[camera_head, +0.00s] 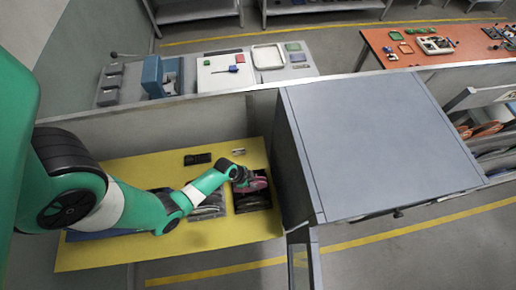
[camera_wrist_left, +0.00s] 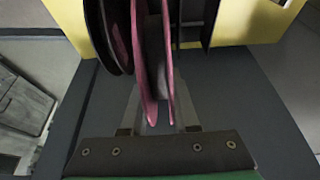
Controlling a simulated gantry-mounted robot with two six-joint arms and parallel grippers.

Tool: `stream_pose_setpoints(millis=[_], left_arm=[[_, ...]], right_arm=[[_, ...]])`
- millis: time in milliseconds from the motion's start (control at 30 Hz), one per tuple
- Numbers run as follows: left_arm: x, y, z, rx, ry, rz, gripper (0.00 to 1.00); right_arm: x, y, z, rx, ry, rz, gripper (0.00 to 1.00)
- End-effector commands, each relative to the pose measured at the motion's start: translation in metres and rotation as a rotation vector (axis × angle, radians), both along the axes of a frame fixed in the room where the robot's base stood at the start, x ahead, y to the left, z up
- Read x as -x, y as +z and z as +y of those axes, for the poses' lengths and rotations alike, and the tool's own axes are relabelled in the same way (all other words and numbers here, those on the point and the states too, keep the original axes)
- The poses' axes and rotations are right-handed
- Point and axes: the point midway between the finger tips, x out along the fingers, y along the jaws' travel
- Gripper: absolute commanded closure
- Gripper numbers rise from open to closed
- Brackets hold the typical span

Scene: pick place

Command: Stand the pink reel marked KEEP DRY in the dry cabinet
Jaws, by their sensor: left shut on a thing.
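My left gripper (camera_head: 243,179) is shut on a pink reel (camera_head: 256,184) above the right end of the yellow table. The left wrist view shows this pink reel (camera_wrist_left: 142,62) on edge between the fingers of my left gripper (camera_wrist_left: 157,105), with dark reels (camera_wrist_left: 108,30) close beside it. No KEEP DRY marking can be read. A large grey cabinet (camera_head: 380,140), which looks like the dry cabinet, stands just right of the table. Its inside is hidden, and a panel like an open door (camera_head: 314,262) shows at its near left corner. My right gripper is not in view.
The yellow table (camera_head: 210,238) holds a dark tray (camera_head: 262,203) below the gripper, a grey tray (camera_head: 212,203) to its left and a black item (camera_head: 198,158) behind. A low grey wall (camera_head: 180,125) runs behind. The table's near strip is clear.

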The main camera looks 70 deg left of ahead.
Motion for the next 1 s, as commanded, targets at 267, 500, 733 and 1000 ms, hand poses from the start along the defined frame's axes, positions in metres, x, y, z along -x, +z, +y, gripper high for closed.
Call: stream_pose_setpoints(millis=[267, 500, 733, 1000], left_arm=[[0.003, -0.03, 0.003, 0.0, 0.012, -0.001, 1.0], [0.002, -0.052, 0.002, 0.0, 0.007, -0.001, 1.0], [0.0, -0.068, 0.0, -0.001, 0.0, -0.001, 1.0], [-0.001, -0.073, -0.001, -0.001, -0.002, -0.001, 1.0]], right_arm=[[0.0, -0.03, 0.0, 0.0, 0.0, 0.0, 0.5], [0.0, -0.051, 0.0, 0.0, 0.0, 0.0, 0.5], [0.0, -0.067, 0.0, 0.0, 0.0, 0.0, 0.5], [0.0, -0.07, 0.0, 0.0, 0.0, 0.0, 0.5]])
